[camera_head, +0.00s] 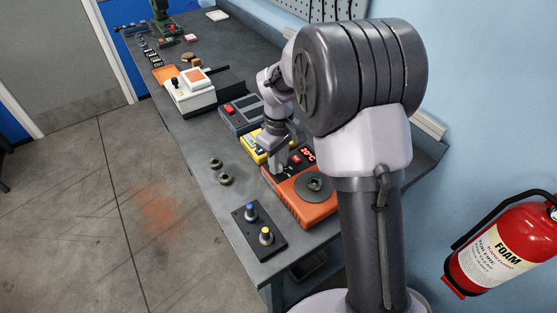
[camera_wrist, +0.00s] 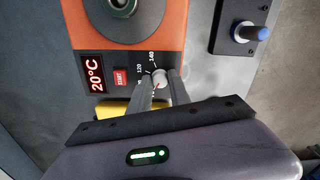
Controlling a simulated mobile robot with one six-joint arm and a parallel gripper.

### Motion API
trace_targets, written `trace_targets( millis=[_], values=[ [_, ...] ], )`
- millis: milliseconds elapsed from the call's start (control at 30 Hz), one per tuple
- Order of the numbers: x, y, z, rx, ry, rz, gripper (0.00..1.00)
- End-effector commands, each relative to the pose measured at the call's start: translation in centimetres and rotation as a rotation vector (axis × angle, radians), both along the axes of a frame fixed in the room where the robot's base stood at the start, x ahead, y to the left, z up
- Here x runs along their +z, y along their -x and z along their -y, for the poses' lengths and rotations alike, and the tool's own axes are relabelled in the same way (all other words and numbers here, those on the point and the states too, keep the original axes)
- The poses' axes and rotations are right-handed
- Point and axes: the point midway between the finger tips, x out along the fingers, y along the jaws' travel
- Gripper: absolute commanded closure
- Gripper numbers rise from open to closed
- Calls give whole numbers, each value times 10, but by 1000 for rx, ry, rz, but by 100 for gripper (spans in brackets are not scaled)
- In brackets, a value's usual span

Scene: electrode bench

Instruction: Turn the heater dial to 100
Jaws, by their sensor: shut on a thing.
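The orange heater (camera_head: 305,201) stands near the front end of the bench, with a dark round plate on top. It also shows in the wrist view (camera_wrist: 172,21). Its red display (camera_wrist: 95,74) reads 20°C, beside a red START button (camera_wrist: 120,77). The heater dial (camera_wrist: 158,79) is a small light knob with a scale; 120 and 140 are readable and the other marks are hidden by my fingers. My gripper (camera_wrist: 160,92) is shut on the dial, one finger on each side. In the head view my gripper (camera_head: 276,168) reaches down to the heater's front left corner.
A dark plate (camera_head: 270,239) with blue-topped and yellow-topped posts stands near the bench's front edge. Two dark rings (camera_head: 225,179) lie left of the heater. A yellow device (camera_head: 252,151) and a blue-grey device (camera_head: 238,115) stand behind my gripper. A white device (camera_head: 197,96) is farther back.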

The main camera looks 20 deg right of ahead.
Motion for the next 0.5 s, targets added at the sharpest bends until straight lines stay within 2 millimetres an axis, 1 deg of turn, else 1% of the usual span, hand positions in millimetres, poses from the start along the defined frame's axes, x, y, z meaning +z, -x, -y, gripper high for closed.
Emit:
trace_targets(
  millis=[500],
  values=[
    [1, 0, 0, -419, 1, -1, 100]
  ],
)
